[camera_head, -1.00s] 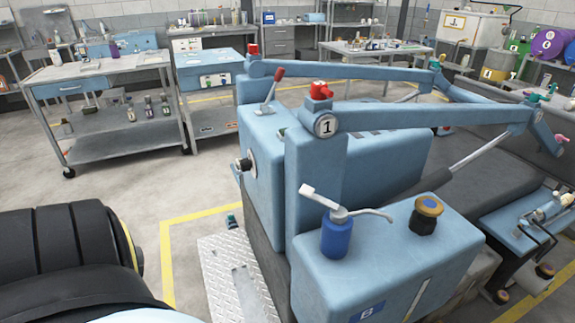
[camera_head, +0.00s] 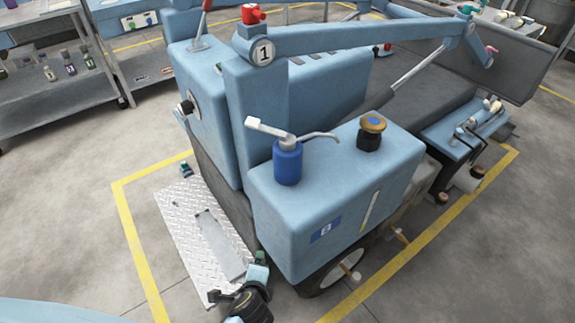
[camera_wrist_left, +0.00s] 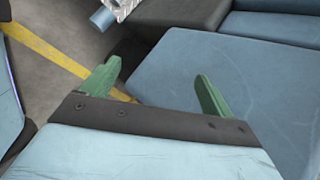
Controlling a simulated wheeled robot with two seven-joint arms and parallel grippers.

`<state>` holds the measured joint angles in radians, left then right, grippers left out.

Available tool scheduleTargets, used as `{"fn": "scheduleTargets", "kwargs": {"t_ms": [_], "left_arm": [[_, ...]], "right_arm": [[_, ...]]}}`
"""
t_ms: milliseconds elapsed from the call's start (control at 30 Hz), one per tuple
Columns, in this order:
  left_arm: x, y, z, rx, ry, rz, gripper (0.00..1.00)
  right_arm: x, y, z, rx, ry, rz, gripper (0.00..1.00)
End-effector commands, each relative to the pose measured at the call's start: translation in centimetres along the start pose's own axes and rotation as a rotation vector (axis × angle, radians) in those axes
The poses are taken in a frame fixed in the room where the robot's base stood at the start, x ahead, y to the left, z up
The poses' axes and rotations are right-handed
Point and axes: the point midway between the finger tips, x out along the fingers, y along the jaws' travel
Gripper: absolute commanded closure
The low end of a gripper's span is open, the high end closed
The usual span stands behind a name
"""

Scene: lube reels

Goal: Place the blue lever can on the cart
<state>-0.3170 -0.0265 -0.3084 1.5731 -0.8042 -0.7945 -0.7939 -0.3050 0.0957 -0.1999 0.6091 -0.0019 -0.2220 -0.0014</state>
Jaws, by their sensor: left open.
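The blue lever can (camera_head: 287,162), with a pale lever and a thin curved spout, stands upright on the light-blue box-shaped front end (camera_head: 335,185) of the machine marked 1. My left gripper (camera_head: 262,258) is low beside the box's lower left corner, above the metal tread plate and well below the can. Its two green fingers (camera_wrist_left: 158,88) are apart with nothing between them in the left wrist view. A grey shelved cart (camera_head: 30,112) shows partly at the upper left of the head view. My right gripper is not in view.
A black-and-orange knob (camera_head: 372,132) stands on the box right of the can. The machine's long blue arm (camera_head: 370,42) reaches over behind. A tread plate (camera_head: 190,225) and yellow floor lines (camera_head: 140,250) lie left. The floor between the plate and cart is mostly clear.

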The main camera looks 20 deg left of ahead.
Motion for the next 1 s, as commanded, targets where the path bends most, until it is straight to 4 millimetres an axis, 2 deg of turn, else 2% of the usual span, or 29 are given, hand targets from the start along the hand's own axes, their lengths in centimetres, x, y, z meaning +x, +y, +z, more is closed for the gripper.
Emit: {"fn": "scheduleTargets", "kwargs": {"t_ms": [33,100,300,467,733,867,1000], "left_arm": [[-1.2,-2.7,0.5,0.043,-0.034,-0.051,0.13],[-2.9,-6.0,1.4,0.102,-0.090,-0.111,0.13],[-7.8,-13.4,4.0,0.262,-0.267,-0.244,0.13],[-9.5,-17.1,2.7,0.540,-0.381,-0.344,0.13],[-12.7,-22.7,-1.4,1.028,-0.604,-0.492,0.13],[-13.7,-24.2,-2.6,1.161,-0.681,-0.525,0.13],[-13.0,-25.7,-2.6,1.196,-0.705,-0.532,0.13]], "right_arm": [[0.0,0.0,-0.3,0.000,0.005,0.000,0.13],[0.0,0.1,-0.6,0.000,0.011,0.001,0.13],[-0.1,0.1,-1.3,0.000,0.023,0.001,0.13],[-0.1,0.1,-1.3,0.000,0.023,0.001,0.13],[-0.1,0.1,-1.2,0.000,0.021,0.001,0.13],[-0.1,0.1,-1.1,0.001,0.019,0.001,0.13],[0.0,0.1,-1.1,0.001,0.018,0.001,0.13]]}}
